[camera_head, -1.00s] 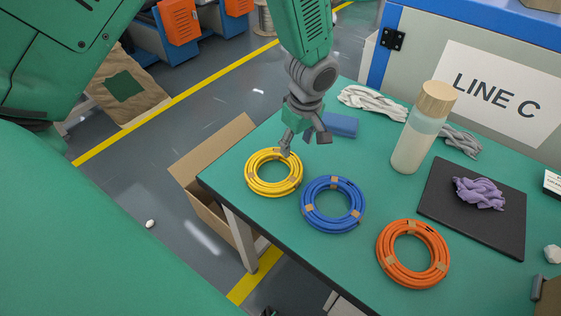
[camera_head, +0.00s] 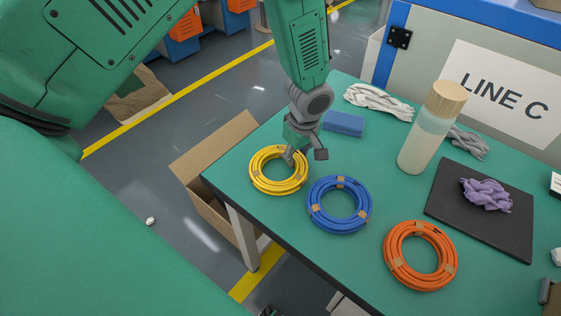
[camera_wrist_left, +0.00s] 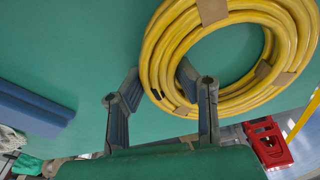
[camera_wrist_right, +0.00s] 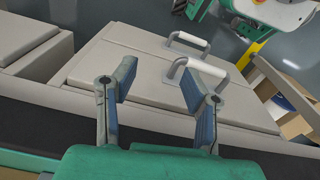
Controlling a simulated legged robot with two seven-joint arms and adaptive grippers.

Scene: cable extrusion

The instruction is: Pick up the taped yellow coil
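The yellow coil (camera_head: 263,183), with brown tape bands, lies flat at the table's left corner. It fills the upper right of the left wrist view (camera_wrist_left: 157,45). My left gripper (camera_head: 304,158) is open at the coil's far right side. In the left wrist view my left gripper (camera_wrist_left: 159,76) has one finger overlapping the ring near its hole and the other outside the ring. The exact fingertip depth and any contact cannot be told. My right gripper (camera_wrist_right: 156,82) is open and empty in its wrist view, away from the coil.
A blue coil (camera_head: 318,215) lies close to the yellow one, with an orange coil (camera_head: 393,263) farther right. A cardboard box (camera_head: 215,143) is on the floor beside the table's left edge.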

